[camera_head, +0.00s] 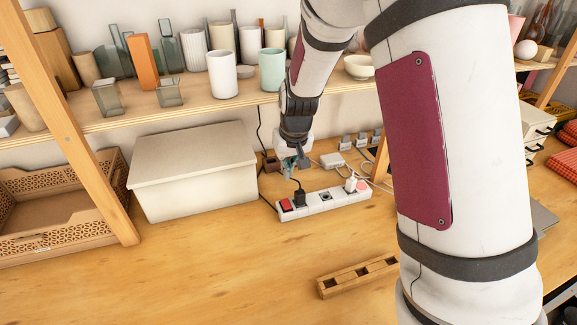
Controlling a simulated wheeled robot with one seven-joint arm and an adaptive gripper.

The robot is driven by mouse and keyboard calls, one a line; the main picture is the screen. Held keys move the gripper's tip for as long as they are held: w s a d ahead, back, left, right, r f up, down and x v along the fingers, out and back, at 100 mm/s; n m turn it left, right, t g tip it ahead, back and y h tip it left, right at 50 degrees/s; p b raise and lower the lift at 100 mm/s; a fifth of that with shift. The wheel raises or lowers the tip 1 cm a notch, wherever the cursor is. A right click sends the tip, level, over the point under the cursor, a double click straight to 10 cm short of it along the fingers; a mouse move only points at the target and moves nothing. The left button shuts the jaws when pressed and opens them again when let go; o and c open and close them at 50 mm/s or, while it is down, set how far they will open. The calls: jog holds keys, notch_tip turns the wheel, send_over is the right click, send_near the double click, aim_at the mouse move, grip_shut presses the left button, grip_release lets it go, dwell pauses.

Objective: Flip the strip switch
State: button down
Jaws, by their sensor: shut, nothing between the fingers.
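A white power strip (332,202) lies on the wooden table, with a dark plug and a white plug in it. Its red switch (286,205) is at the left end; which way it is tipped is too small to tell. My gripper (291,166) points down just above and behind the strip's left end, apart from the switch. It is shut and empty. My wrist hides part of the wall and table behind it.
A lidded white box (190,185) stands left of the strip, with a brown crate (115,189) farther left. A slotted wooden block (357,277) lies in front. A shelf (190,103) with cups hangs above. Cables and adapters lie behind the strip. The front left table is clear.

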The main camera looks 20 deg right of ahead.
aim_at(287, 199)
jog(key=x, duration=0.6)
jog(key=s+x, duration=0.1)
jog(key=x, duration=0.3)
jog(key=shift+f, duration=0.1)
jog(key=shift+w+f, duration=0.1)
jog(key=shift+f, duration=0.3)
jog(key=shift+s, duration=0.2)
jog(key=shift+s+r+p, duration=0.3)
jog(key=shift+s, duration=0.3)
